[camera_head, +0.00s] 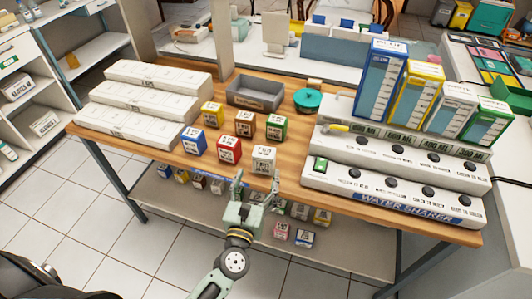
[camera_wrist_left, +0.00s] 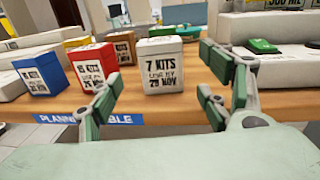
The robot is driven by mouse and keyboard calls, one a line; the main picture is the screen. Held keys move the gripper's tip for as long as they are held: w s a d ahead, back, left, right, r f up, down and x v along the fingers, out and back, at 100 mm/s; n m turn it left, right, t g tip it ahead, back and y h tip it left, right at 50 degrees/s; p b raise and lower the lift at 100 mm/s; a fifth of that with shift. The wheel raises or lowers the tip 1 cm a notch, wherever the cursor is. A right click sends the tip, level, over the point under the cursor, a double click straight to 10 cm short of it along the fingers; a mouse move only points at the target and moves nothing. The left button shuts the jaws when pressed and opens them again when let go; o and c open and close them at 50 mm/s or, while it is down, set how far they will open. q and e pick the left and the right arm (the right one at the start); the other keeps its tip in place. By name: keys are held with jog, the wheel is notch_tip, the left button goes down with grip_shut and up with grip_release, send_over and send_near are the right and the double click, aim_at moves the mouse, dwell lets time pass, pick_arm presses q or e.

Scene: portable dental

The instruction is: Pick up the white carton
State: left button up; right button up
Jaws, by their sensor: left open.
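The white carton (camera_head: 264,159) stands upright near the front edge of the wooden table in the head view. In the left wrist view the white carton (camera_wrist_left: 161,66) faces me with dark print reading "7 KITS". My left gripper (camera_head: 256,186) is in front of the table edge, just short of the carton. It is open and empty, and in the left wrist view its fingers (camera_wrist_left: 168,85) stand apart to either side of the carton, not touching it. My right gripper is not in view.
A red carton (camera_head: 229,149) and a blue carton (camera_head: 194,140) stand left of the white one. Yellow, brown and green (camera_head: 276,127) cartons stand behind. The water sharer unit (camera_head: 398,183) is close on the right. A grey tray (camera_head: 255,93) lies farther back.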

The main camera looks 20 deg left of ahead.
aim_at(262, 164)
pick_arm(q)
jog(key=w, duration=0.3)
jog(key=shift+w+a+f+p, duration=0.15)
jog(key=shift+w+p, duration=0.15)
jog(key=shift+p, duration=0.05)
jog(key=shift+w, duration=0.35)
jog(key=w+p, duration=0.1)
jog(key=w, duration=0.2)
jog(key=shift+w, duration=0.25)
jog(key=shift+w+a, duration=0.1)
jog(key=shift+w, duration=0.25)
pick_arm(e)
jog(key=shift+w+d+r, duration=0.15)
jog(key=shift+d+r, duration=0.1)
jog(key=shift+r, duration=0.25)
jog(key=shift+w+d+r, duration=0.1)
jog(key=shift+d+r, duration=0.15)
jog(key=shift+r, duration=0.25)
pick_arm(q)
jog(key=shift+s, duration=0.1)
jog(key=shift+c, duration=0.2)
jog(key=c, duration=1.2)
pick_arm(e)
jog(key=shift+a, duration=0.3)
